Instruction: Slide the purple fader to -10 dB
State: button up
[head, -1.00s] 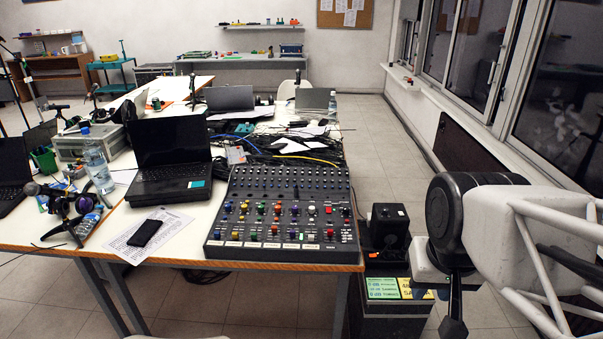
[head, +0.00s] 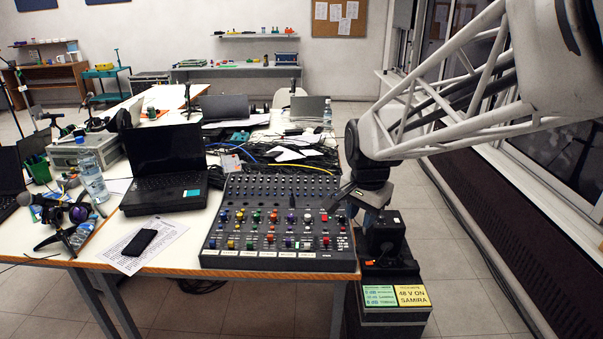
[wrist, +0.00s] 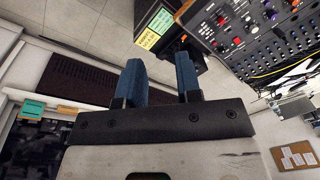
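The mixing console (head: 280,262) lies on the near right end of the white table, with rows of coloured caps and a white label strip along its front. A small purple cap (head: 291,217) shows near its middle; I cannot tell its dB setting at this size. My gripper (wrist: 158,66) has two blue fingers, apart, with nothing between them. In the head view, my gripper (head: 354,205) is at the console's right edge, well right of the purple cap. The wrist view shows part of the console (wrist: 245,42) at upper right, beyond the fingers.
A black case (head: 385,318) with green and yellow labels stands on the floor right of the table. A black laptop (head: 165,165), a phone (head: 139,242) and a water bottle (head: 92,176) are left of the console. Cables (head: 290,155) lie behind it.

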jog(key=w+a+f+m, duration=0.3)
jog(key=w+a+f, duration=0.3)
jog(key=w+f, duration=0.1)
jog(key=w+a+f+m+g, duration=0.1)
jog(key=w+a+f+m, duration=0.2)
jog(key=w+a+f, duration=0.3)
jog(key=w+a+f+m, duration=0.3)
jog(key=w+a+f, duration=0.3)
jog(key=w, duration=0.6)
notch_tip(320, 180, down, 2)
jog(key=shift+w+f+m+g, duration=0.2)
jog(key=shift+m+g, duration=0.1)
jog(key=shift+m, duration=0.1)
jog(key=shift+a+f, duration=0.1)
jog(key=shift+f, duration=0.1)
jog(key=shift+f, duration=0.1)
jog(key=shift+f, duration=3.85)
grip_shut()
